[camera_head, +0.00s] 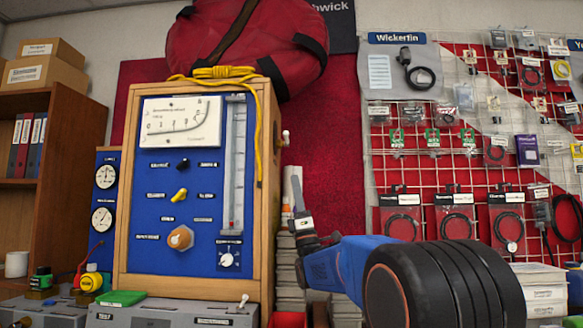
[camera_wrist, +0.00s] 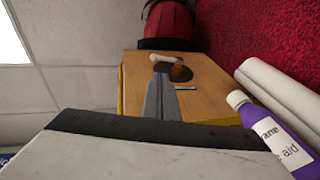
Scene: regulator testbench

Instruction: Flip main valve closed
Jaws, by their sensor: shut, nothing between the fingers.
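The wooden testbench cabinet (camera_head: 268,170) has a blue front panel. A small white lever (camera_head: 284,138) sticks out from its right side; in the wrist view, the white lever (camera_wrist: 159,57) sits by a dark round plate (camera_wrist: 198,74) with a brown knob. A yellow handle (camera_head: 180,194) sits on the front panel. The labels are too small to read, so I cannot tell which is the main valve. My gripper (camera_head: 297,182) is shut and empty, right of the cabinet and below the side lever. In the wrist view my gripper (camera_wrist: 162,97) points towards the plate, its tips overlapping the plate's lower left.
A large red bag (camera_head: 255,40) and a yellow cord (camera_head: 222,73) lie on top of the cabinet. A purple bottle (camera_wrist: 272,135) and white rolls (camera_wrist: 285,100) are on the right in the wrist view. Stacked papers (camera_head: 287,240) stand beside the cabinet. A wire rack (camera_head: 465,170) hangs at right.

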